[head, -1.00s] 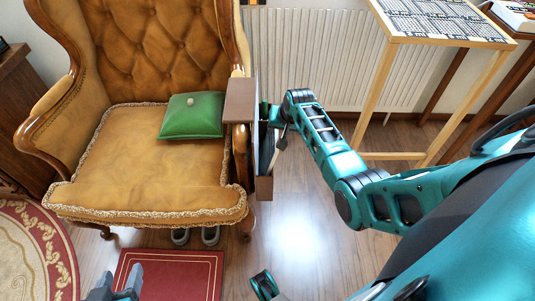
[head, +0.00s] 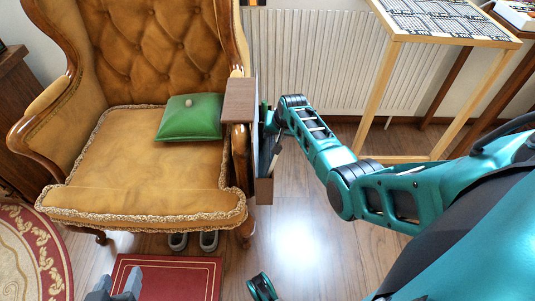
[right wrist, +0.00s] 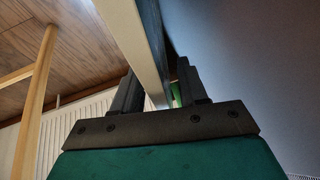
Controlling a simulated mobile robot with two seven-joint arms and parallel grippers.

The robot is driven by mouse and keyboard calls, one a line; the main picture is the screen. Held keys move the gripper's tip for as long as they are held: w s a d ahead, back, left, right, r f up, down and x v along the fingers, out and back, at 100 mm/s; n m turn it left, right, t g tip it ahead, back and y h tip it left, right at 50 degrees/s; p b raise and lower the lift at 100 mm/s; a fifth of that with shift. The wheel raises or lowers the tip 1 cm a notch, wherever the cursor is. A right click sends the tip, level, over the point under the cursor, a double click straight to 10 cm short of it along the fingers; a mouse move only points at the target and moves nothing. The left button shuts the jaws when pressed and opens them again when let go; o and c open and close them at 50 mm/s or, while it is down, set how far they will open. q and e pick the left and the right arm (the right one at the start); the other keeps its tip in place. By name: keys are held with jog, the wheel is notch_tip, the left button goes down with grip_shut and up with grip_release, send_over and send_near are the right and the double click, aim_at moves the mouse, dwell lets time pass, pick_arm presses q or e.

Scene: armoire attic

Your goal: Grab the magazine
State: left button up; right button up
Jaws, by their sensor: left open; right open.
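A brown organizer (head: 240,101) hangs over the right arm of the armchair. A dark, thin item that looks like the magazine (head: 263,159) stands in its side pocket, mostly hidden. My right gripper (head: 272,133) is at this pocket, its fingers partly hidden. In the right wrist view, my right gripper (right wrist: 161,88) is open, with a pale edge and dark blue face, probably the magazine (right wrist: 135,40), passing between its fingers. I cannot tell whether they touch it. My left gripper (head: 117,287) is open and empty at the lower left, above the red mat.
The tufted armchair (head: 140,160) holds a green cushion (head: 190,117). Slippers (head: 208,241) lie under it, beside a red mat (head: 190,275). A radiator (head: 310,60) and wooden-legged table (head: 440,25) stand behind my right arm.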

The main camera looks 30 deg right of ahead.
jog(key=shift+f, duration=0.1)
dwell(0.3)
grip_shut()
dwell(0.5)
